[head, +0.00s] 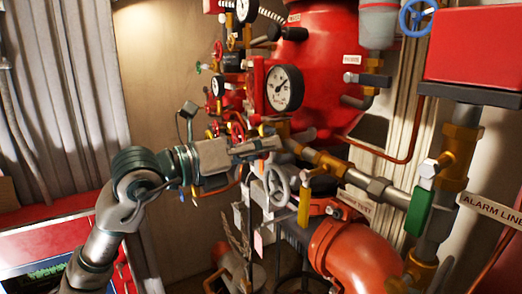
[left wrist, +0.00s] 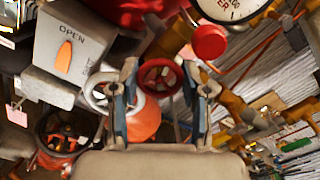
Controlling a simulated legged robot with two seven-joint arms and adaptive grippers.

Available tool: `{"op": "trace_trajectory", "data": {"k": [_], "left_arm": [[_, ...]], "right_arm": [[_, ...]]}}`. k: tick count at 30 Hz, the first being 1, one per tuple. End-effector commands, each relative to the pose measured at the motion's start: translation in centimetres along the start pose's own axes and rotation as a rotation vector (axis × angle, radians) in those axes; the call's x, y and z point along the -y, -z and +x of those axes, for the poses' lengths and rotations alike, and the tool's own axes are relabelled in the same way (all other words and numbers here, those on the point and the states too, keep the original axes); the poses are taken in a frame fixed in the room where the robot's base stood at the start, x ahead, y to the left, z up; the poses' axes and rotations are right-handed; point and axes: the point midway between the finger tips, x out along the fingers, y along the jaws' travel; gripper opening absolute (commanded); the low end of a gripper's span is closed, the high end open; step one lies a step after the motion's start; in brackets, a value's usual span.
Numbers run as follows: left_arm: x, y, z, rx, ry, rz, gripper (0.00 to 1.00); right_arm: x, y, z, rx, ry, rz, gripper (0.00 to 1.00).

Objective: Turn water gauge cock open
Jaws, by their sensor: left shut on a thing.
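My left gripper (head: 270,146) reaches in from the left, in front of the pipework below the large white-faced gauge (head: 285,88). In the left wrist view its two fingers (left wrist: 160,90) stand on either side of a red handwheel (left wrist: 165,68), with the wheel filling the gap between the tips. The gripper is shut on it, though the exact contact is hard to see. The gauge also shows at the top of the left wrist view (left wrist: 228,8). No label names the water gauge cock, and the gripper hides part of the fittings behind it. My right gripper is not in view.
A grey handwheel (head: 277,187) sits just below the gripper. A grey box marked OPEN (left wrist: 75,50) and a red round knob (left wrist: 209,43) are close by.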

Motion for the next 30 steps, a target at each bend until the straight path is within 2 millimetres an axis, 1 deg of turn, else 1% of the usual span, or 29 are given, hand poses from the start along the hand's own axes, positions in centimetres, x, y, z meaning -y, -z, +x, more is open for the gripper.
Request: {"op": "trace_trajectory", "data": {"k": [2,3,6,14,18,20,23,27,30], "left_arm": [[0.0,-0.4,-0.1,0.01,0.001,0.0,0.11],[0.0,-0.4,-0.1,0.01,0.001,0.0,0.48],[0.0,-0.3,-0.1,0.008,0.001,0.0,0.72],[0.1,-0.1,-0.1,0.003,0.0,0.002,0.72],[0.1,-0.1,-0.8,0.003,0.001,0.002,0.72],[0.0,-0.1,-1.6,0.005,0.0,0.001,0.72],[-0.1,-0.1,-3.6,0.005,-0.002,0.002,0.72],[-0.2,-0.1,-6.8,0.006,-0.002,0.001,0.72],[-0.3,-0.1,-8.9,0.006,-0.002,0.0,0.72]], "right_arm": [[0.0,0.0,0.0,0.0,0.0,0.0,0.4],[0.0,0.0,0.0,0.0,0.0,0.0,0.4],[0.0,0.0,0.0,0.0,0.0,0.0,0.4],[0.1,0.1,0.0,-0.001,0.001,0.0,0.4],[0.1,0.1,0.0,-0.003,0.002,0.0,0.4],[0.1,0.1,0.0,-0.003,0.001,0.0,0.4],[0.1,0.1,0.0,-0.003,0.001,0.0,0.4],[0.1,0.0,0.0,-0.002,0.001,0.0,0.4],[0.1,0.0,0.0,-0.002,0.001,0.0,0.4]]}}
